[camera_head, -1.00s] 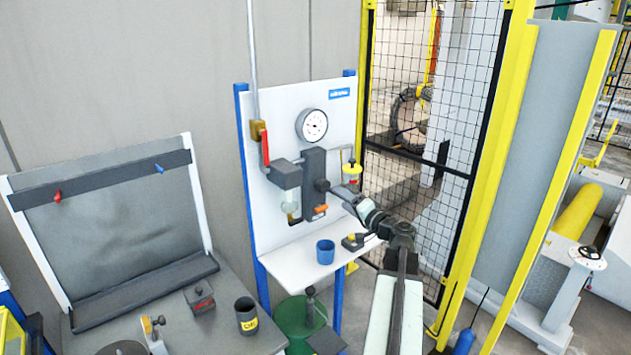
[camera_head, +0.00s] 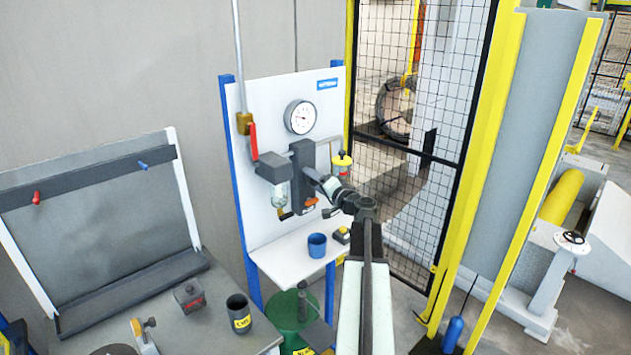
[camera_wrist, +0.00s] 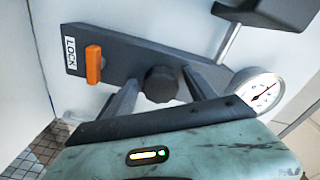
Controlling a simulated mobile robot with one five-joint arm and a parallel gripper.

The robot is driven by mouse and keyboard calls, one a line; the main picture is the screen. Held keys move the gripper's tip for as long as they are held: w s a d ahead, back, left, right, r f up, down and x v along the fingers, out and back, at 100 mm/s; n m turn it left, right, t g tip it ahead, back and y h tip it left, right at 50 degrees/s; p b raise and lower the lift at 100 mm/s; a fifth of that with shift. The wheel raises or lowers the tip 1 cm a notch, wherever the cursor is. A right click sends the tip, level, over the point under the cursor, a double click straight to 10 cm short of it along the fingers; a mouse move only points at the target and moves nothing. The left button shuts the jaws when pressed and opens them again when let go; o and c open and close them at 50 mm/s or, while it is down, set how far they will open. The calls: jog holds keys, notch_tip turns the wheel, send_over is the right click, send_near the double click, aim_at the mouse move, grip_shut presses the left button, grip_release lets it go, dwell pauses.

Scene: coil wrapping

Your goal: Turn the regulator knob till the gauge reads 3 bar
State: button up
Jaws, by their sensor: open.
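The dark regulator block (camera_head: 304,160) is mounted on the white panel below the round gauge (camera_head: 301,117). In the wrist view, its round dark knob (camera_wrist: 161,86) sits between the two fingers of my open gripper (camera_wrist: 160,77). Gaps show on both sides of the knob, so the fingers are apart from it. In the head view, my gripper (camera_head: 320,183) is at the front of the block and hides the knob. The gauge also shows in the wrist view (camera_wrist: 259,93), tilted; its needle is visible but the reading is too small to tell.
An orange lever (camera_wrist: 93,65) beside a LOCK label is close to one finger. A red valve handle (camera_head: 253,141) and a yellow-topped fitting (camera_head: 341,162) flank the block. A blue cup (camera_head: 317,245) stands on the shelf (camera_head: 282,263) below. A mesh fence (camera_head: 420,180) is at right.

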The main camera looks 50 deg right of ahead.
jog(key=shift+s, duration=0.1)
jog(key=c, duration=1.2)
jog(key=shift+d, duration=0.15)
jog(key=shift+c, duration=0.9)
jog(key=shift+m, duration=1.8)
jog(key=shift+m+p, duration=0.45)
jog(key=shift+m, duration=1.15)
jog(key=shift+a, duration=0.2)
jog(key=o, duration=1.4)
